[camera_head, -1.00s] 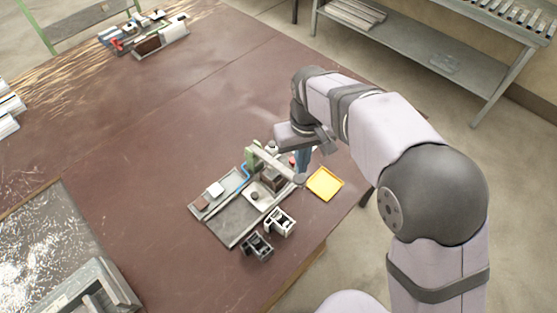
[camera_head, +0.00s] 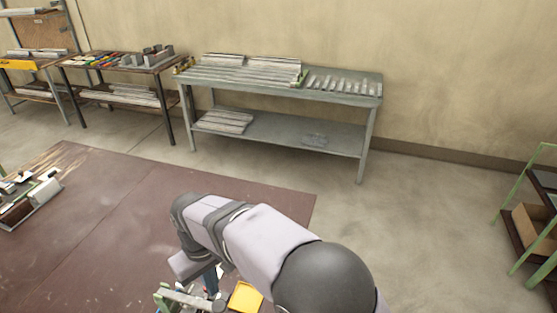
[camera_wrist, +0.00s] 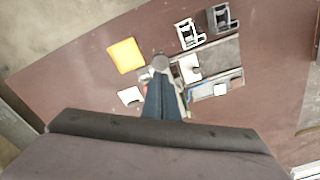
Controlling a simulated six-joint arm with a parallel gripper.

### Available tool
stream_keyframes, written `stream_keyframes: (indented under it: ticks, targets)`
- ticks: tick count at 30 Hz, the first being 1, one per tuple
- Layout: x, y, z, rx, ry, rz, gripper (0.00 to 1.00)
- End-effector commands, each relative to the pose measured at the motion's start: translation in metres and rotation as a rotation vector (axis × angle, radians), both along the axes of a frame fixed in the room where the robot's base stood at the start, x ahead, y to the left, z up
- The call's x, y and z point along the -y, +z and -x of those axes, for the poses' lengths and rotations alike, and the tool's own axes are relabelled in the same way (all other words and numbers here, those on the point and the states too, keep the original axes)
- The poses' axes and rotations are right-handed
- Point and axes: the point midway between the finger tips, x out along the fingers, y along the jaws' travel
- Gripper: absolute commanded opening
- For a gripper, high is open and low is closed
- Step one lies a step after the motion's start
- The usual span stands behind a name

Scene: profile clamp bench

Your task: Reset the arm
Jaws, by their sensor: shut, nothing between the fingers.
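My gripper (camera_wrist: 162,92) is shut and empty, its dark blue fingers together over the clamp fixture in the wrist view. It shows partly at the bottom of the head view (camera_head: 212,282), beside the yellow square tray (camera_head: 245,298). The clamp arm with its round grey end (camera_wrist: 160,62) is just ahead of the fingertips in the wrist view; I cannot tell whether they touch. The grey fixture base (camera_wrist: 226,58) lies to the right and is partly hidden by the fingers. The yellow tray (camera_wrist: 126,55) lies to the left, apart from the fingers.
A white bracket (camera_wrist: 189,33) and a dark bracket (camera_wrist: 222,17) lie beside the fixture on the brown table (camera_head: 110,220). Another fixture (camera_head: 30,200) is at the table's left. A grey shelf bench (camera_head: 275,85) holding metal profiles stands by the wall. Floor lies between bench and table.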

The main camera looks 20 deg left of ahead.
Motion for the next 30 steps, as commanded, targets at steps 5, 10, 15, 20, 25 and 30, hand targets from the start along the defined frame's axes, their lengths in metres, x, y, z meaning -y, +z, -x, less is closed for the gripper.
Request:
stream_keyframes:
  ticks: [5, 10, 15, 20, 25, 30]
  targets:
    - [0.009, -0.027, 0.005, 0.004, 0.003, -0.006, 0.00]
    - [0.061, -0.067, 0.035, -0.044, 0.005, 0.077, 0.00]
    - [0.138, -0.080, 0.051, -0.082, -0.064, 0.133, 0.00]
    - [0.232, -0.080, 0.054, -0.118, -0.249, 0.156, 0.00]
    - [0.315, -0.073, 0.062, -0.142, -0.500, 0.145, 0.00]
    - [0.363, -0.063, 0.052, -0.105, -0.736, 0.085, 0.00]
